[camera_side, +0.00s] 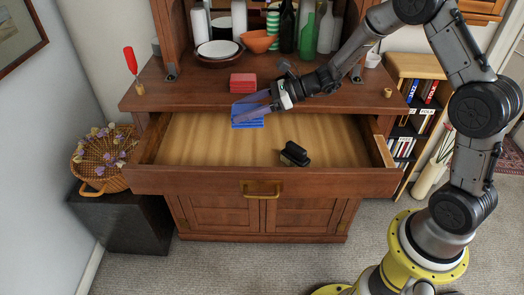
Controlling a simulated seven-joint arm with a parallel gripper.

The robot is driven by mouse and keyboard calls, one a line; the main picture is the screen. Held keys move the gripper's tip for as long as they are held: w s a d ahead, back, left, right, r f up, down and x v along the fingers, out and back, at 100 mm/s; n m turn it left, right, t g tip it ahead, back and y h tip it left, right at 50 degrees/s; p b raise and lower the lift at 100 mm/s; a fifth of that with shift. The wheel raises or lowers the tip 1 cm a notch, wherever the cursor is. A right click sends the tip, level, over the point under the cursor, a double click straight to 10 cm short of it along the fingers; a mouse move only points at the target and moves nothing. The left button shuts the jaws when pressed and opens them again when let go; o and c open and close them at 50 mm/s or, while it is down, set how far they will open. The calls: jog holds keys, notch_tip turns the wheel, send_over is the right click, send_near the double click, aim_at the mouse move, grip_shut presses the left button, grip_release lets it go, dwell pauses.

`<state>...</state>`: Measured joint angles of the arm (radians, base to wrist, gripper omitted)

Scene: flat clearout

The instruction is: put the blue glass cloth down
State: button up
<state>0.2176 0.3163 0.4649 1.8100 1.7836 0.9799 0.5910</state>
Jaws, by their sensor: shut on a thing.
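The blue glass cloth (248,123) is a small folded blue stack at the back of the open drawer (205,145), just below the desk top's front edge. My gripper (252,104) reaches in from the right and is shut on the cloth. Its pale, see-through fingers lie over the cloth's upper part. Whether the cloth touches the drawer floor I cannot tell.
A black object (294,153) lies in the drawer's right half. A folded red cloth (243,83) lies on the desk top (190,95) just behind my gripper. Bottles, an orange bowl (258,41) and plates stand further back. The drawer's left half and front are clear.

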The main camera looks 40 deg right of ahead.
jog(key=s+a+f, duration=0.1)
jog(key=s+f, duration=0.3)
jog(key=s, duration=0.5)
jog(key=shift+m+t+h, duration=0.3)
jog(key=shift+m+h, duration=0.1)
jog(key=w+a+f, duration=0.1)
jog(key=w+f, duration=0.1)
jog(key=w, duration=0.2)
jog(key=w+f, duration=0.3)
jog(key=w, duration=0.1)
jog(key=w+a+f, duration=0.1)
jog(key=w+f, duration=0.1)
jog(key=w, duration=0.2)
jog(key=shift+w+a+f, duration=0.3)
jog(key=shift+a+f, duration=0.05)
jog(key=shift+f, duration=0.05)
jog(key=shift+w+a+f, duration=0.1)
jog(key=shift+w+f, duration=0.5)
jog(key=shift+f, duration=1.6)
jog(key=shift+f, duration=0.15)
jog(key=o, duration=1.4)
jog(key=shift+c, duration=0.2)
